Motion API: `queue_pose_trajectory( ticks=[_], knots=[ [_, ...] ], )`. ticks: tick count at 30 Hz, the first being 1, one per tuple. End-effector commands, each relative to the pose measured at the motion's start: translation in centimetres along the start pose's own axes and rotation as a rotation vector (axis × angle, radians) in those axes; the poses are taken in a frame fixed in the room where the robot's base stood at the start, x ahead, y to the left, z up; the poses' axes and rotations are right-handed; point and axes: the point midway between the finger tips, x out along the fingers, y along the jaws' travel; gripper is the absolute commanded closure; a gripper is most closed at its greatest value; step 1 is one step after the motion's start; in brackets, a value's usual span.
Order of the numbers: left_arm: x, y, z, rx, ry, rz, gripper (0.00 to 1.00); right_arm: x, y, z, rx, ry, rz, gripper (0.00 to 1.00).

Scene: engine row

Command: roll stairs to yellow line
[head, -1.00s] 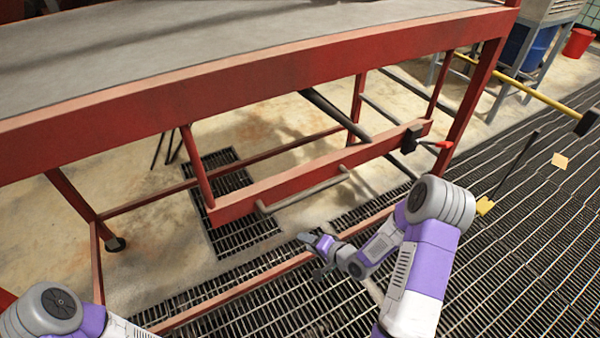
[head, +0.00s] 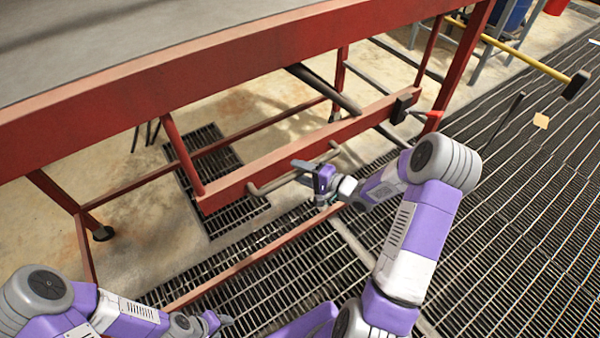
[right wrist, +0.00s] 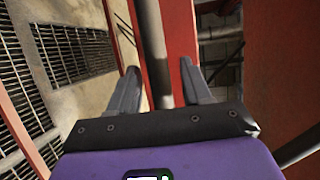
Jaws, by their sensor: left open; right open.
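The red-framed stairs (head: 230,85) with a grey top fill the left and middle of the head view. A grey handle bar (head: 270,185) runs along their low red beam (head: 240,178). My right gripper (head: 308,170) is at the right part of this bar. In the right wrist view its fingers (right wrist: 158,82) are open, with the grey bar (right wrist: 152,45) showing between them; I cannot tell whether they touch it. My left gripper (head: 222,321) is low at the front, apart from the stairs. I make out no yellow floor line.
A yellow-handled hammer (head: 530,60) lies at the upper right. A thin dark rod (head: 509,117) and a small tan square (head: 541,121) are over the floor grating (head: 480,230). The grating at the right is mostly clear. A red bucket (head: 556,6) is at the back.

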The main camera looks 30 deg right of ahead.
Motion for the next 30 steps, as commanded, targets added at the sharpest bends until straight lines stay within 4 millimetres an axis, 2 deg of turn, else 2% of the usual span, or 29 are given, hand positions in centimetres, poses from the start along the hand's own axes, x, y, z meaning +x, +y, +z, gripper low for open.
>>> queue_pose_trajectory(
  ticks=[9,11,19,26,30],
  knots=[
    [0.06,-0.01,-0.01,0.0,0.0,0.0,0.52,0.42,-0.01,-0.02,0.0,0.001,0.001,0.52],
    [0.06,-0.01,-0.01,0.0,0.0,0.0,0.52,0.42,0.0,-0.02,0.0,0.001,0.001,0.59],
    [0.06,-0.01,-0.02,0.0,0.0,0.0,0.52,0.4,0.0,-0.01,0.0,0.001,0.001,1.0],
    [0.04,0.0,-0.02,0.0,0.0,0.0,0.52,0.39,-0.01,-0.03,0.0,0.001,0.001,1.0],
    [-0.62,0.24,0.01,0.0,0.0,0.0,0.52,0.17,-0.18,-0.53,0.0,0.002,0.001,1.0]
  ],
)
